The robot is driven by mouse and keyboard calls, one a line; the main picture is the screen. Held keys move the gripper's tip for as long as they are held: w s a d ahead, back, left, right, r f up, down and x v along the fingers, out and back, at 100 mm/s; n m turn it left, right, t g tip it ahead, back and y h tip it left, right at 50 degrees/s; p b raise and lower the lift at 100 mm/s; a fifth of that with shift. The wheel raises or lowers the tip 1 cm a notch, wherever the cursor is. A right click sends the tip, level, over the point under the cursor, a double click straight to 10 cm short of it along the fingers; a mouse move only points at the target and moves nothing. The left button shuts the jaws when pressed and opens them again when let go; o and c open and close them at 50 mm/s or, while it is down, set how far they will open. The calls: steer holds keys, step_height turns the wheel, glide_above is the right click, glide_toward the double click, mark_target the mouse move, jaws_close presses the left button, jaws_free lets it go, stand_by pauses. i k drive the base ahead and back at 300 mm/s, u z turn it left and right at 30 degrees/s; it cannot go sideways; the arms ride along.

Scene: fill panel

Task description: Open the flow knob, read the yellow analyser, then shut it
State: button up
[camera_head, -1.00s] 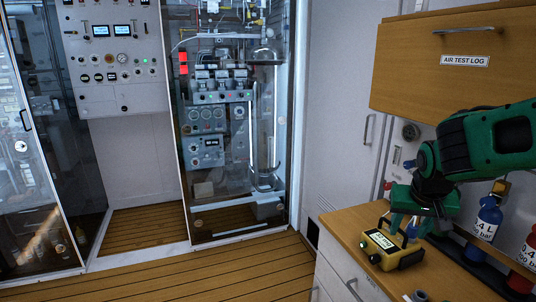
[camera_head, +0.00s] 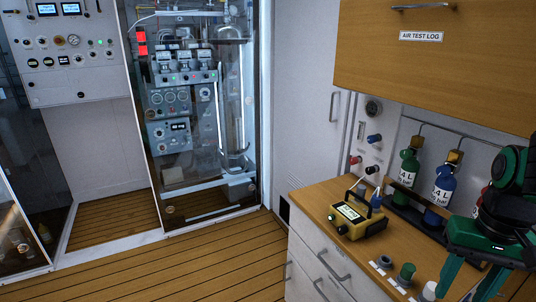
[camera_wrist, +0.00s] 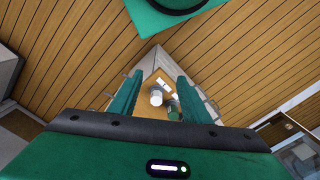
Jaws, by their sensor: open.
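The yellow analyser (camera_head: 362,226) stands on the wooden counter, its small lit screen facing up; its text is too small to read. A black handle arches over it. Behind it, the white wall panel carries a blue knob (camera_head: 374,138), a red knob (camera_head: 355,160) and a black knob (camera_head: 372,169); I cannot tell which is the flow knob or how it is set. My gripper (camera_head: 462,294) is open and empty at the lower right, apart from the analyser and the knobs. In the wrist view its fingers (camera_wrist: 156,88) point down, with the counter's corner between them.
Small caps and a green knob-like piece (camera_head: 406,272) lie near the counter's front. A wooden cabinet (camera_head: 440,50) overhangs. Open floor lies left of the drawers.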

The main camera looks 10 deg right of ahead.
mark_target(371, 139)
steer(key=k, duration=1.25)
steer(key=u, duration=0.7)
steer(key=i, duration=2.2)
steer(key=z, duration=0.8)
